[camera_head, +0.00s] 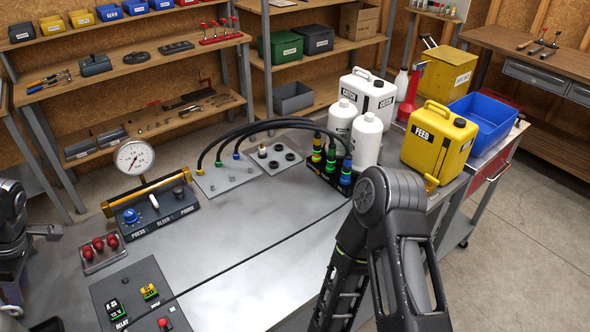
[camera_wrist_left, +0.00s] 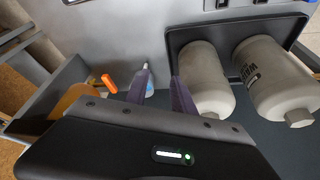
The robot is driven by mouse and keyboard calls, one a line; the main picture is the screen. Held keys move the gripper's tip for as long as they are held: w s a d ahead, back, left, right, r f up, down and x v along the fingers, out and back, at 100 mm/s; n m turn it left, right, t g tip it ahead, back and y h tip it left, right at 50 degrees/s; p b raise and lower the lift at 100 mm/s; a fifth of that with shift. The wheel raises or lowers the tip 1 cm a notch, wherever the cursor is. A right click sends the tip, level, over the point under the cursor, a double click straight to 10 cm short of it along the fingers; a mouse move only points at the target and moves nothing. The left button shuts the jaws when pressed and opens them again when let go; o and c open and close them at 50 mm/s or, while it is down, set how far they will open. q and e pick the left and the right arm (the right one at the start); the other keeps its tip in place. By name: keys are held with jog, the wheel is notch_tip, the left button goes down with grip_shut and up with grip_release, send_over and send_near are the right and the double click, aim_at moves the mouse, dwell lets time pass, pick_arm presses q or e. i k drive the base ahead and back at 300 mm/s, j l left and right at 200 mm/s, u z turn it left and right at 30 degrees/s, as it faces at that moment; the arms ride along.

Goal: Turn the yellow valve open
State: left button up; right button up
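I cannot clearly pick out a yellow valve. A small yellow-orange piece (camera_head: 431,182) sits at the foot of the yellow FEED jug (camera_head: 437,138) in the head view. A short orange piece (camera_wrist_left: 109,83) is just left of the fingers. My right arm crosses the head view; its gripper is out of frame.
In the head view, a gauge block (camera_head: 155,212), hose couplings (camera_head: 330,165) and white bottles (camera_head: 366,140) stand on the bench. The bench's middle (camera_head: 240,255) is mostly clear, crossed by a thin dark line.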

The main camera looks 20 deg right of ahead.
aim_at(433, 179)
jog(key=k+l, duration=0.5)
jog(key=l, duration=0.15)
jog(key=k+l, duration=0.5)
jog(key=l, duration=0.15)
